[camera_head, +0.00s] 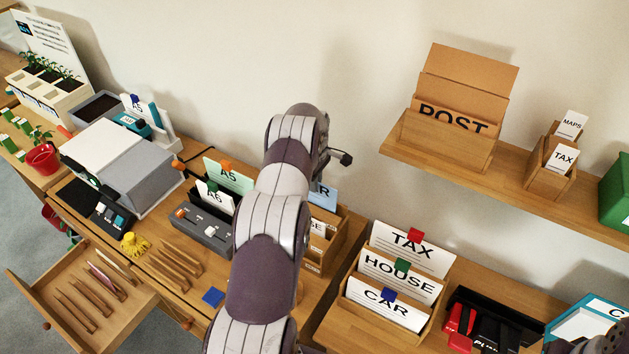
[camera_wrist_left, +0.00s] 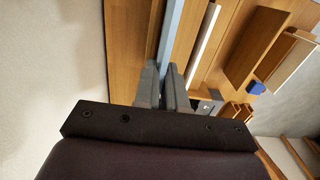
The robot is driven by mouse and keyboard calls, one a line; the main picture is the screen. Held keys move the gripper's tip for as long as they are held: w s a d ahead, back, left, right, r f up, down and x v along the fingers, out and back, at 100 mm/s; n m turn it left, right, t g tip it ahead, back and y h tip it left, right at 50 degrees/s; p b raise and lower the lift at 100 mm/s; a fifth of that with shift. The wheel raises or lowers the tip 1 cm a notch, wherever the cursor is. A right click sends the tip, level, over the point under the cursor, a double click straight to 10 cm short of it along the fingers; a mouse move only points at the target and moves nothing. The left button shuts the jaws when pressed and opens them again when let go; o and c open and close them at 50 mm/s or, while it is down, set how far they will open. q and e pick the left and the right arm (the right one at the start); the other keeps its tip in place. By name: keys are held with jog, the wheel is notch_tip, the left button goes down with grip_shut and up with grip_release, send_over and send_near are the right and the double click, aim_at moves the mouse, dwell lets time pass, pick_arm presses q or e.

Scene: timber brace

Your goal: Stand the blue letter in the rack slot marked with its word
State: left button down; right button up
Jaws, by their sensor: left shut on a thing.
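The blue letter (camera_head: 323,195) shows beside my left arm in the head view, with an "R" visible; the rest of its word is hidden. In the wrist view it is a thin blue edge (camera_wrist_left: 170,35) between the fingertips of my left gripper (camera_wrist_left: 166,85), which is shut on it. The letter is over or in the wooden rack (camera_head: 333,246); I cannot tell whether its foot rests in a slot. A white letter (camera_head: 317,228) ending in "SE" stands in that rack, and its white edge shows in the wrist view (camera_wrist_left: 206,40). My arm hides the rack's left part.
A wooden holder (camera_head: 343,302) at right carries TAX (camera_head: 408,246), HOUSE (camera_head: 400,279) and CAR (camera_head: 384,304) cards with coloured clips. A shelf (camera_head: 400,147) above bears a POST box (camera_head: 450,139). A grey unit with A5 cards stands left of my arm, near an open drawer (camera_head: 95,300).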

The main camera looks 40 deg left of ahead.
pick_arm(q)
jog(key=shift+f+b, duration=1.45)
jog(key=shift+f, duration=0.45)
jog(key=c, duration=0.6)
grip_release()
jog(key=shift+c, duration=0.2)
jog(key=shift+r, duration=0.1)
jog(key=shift+r+p, duration=2.25)
jog(key=shift+r, duration=1.75)
